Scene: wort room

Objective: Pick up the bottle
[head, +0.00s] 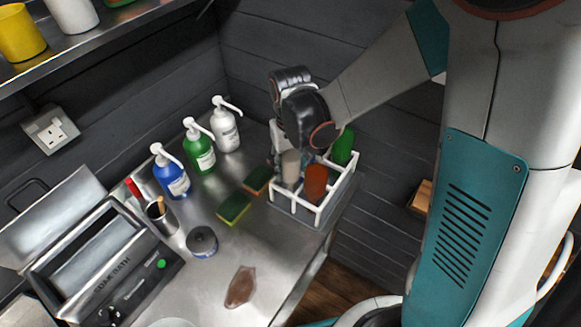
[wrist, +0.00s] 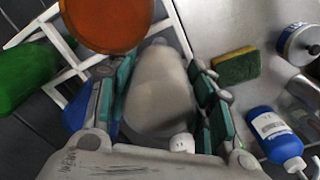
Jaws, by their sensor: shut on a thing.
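A pale grey-white bottle (wrist: 160,85) stands between the two fingers of my gripper (wrist: 163,105) in the wrist view, with finger pads on both sides of it. My gripper is shut on it. In the head view my gripper (head: 284,140) is over the back left of a white divided rack (head: 297,212), and the pale bottle (head: 291,168) shows below it, at the rack. An orange bottle (head: 315,182) and a green bottle (head: 343,147) stand in other compartments. Whether the pale bottle's base is clear of the rack is hidden.
Blue (head: 171,175), green (head: 199,148) and white (head: 225,127) pump bottles stand left of the rack. Two sponges (head: 234,209) (head: 257,180), a round tin (head: 202,242) and a brown patch (head: 240,287) are on the steel counter (head: 205,290). A dark wall is close behind.

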